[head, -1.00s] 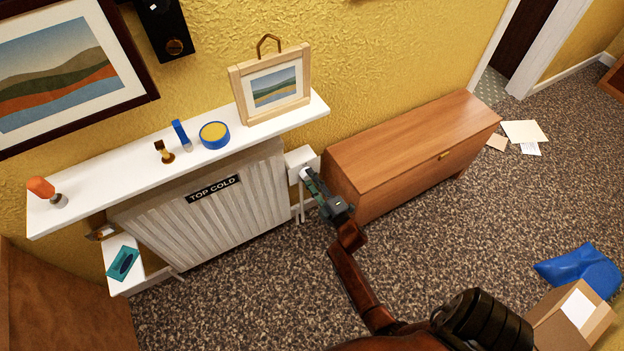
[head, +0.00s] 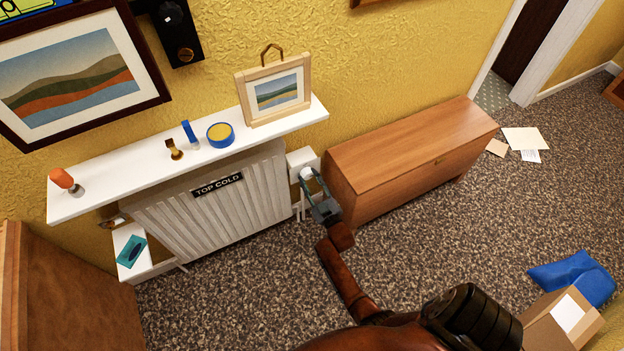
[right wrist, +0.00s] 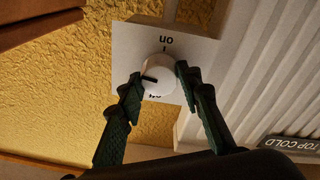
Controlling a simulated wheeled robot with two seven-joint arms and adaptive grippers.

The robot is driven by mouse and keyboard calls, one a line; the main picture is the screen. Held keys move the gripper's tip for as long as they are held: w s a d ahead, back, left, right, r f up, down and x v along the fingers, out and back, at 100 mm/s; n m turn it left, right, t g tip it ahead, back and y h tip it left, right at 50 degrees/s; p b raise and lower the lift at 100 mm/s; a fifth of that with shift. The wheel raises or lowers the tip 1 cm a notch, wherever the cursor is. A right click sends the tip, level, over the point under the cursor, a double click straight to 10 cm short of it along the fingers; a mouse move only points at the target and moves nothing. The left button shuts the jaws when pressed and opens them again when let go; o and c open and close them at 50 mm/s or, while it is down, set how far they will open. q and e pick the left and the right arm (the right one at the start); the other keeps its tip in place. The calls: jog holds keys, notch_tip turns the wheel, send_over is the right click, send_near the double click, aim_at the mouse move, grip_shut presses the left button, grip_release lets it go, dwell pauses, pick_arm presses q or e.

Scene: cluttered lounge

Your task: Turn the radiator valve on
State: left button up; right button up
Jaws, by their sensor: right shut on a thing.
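The radiator valve is a round white knob (right wrist: 160,75) on a white square plate (right wrist: 128,45) beside the radiator's right end. In the right wrist view, "on" appears upside down at the plate's top and "off" is partly hidden at the bottom. A black mark on the knob points to the lower left, nearer "off". My right gripper (right wrist: 158,78) has a finger on each side of the knob and is shut on it. In the head view the knob (head: 306,173) shows at the tips of my right gripper (head: 313,183). My left gripper is not in view.
The white radiator (head: 215,205) bears a "TOP COLD" label (head: 217,185). A white shelf (head: 110,178) above it holds several small items and a picture frame (head: 275,88). A wooden chest (head: 410,150) stands close to the right of the valve. Carpet (head: 240,290) in front is clear.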

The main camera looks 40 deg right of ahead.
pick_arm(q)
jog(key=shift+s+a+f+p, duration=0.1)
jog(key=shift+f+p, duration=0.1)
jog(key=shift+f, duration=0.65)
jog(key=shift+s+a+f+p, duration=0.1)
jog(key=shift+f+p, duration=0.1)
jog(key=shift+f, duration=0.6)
pick_arm(e)
jog(key=shift+f+m, duration=0.1)
jog(key=shift+m, duration=1.2)
jog(key=o, duration=1.2)
jog(key=shift+c, duration=0.2)
jog(key=shift+s, duration=0.1)
jog(key=v, duration=0.7)
jog(key=shift+s+a, duration=0.1)
jog(key=shift+a, duration=0.05)
